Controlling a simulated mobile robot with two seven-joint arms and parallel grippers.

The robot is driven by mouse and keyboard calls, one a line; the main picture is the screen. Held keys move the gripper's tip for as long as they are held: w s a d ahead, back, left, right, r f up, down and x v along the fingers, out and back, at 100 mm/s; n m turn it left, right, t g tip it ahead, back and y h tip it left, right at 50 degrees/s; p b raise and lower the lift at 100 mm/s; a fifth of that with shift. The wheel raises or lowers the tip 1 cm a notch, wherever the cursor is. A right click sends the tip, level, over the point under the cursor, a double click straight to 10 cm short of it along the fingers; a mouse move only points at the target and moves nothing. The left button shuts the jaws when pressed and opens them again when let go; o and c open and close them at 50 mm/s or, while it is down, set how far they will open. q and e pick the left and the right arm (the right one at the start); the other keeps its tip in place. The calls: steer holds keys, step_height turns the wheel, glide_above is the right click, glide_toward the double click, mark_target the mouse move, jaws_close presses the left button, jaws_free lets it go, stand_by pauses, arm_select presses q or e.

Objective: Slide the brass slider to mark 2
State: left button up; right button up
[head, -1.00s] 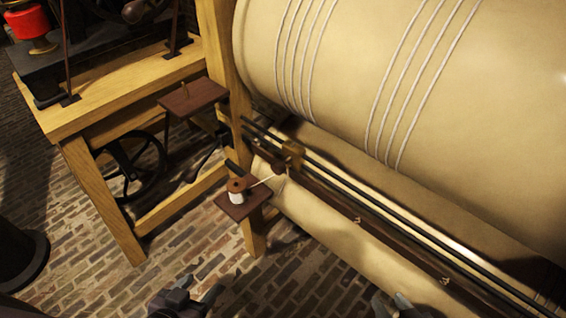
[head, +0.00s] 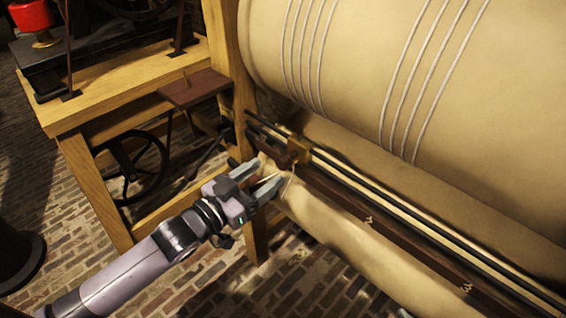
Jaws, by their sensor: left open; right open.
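The brass slider (head: 299,149) is a small block on the dark rails (head: 345,178) in front of the large drum, near their left end. The rail's dark wooden bar carries small pale marks, one at mid-length (head: 369,221) and one further right (head: 467,288); I cannot read them clearly. My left gripper (head: 266,176) is open and empty, its fingers pointing at the slider from the lower left, a short way apart from it in the picture. My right gripper is not clearly in view.
The large cream drum (head: 440,90) wound with cords fills the upper right. A wooden post (head: 228,70) and bench (head: 130,85) stand at left, with a small brown shelf (head: 195,88). A lower cream roller (head: 335,232) runs below the rails.

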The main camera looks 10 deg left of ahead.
mark_target(280, 164)
arm_select(q)
steer(key=x, duration=0.6)
steer(key=shift+w+d, duration=0.2)
arm_select(e)
steer(key=shift+f, duration=0.1)
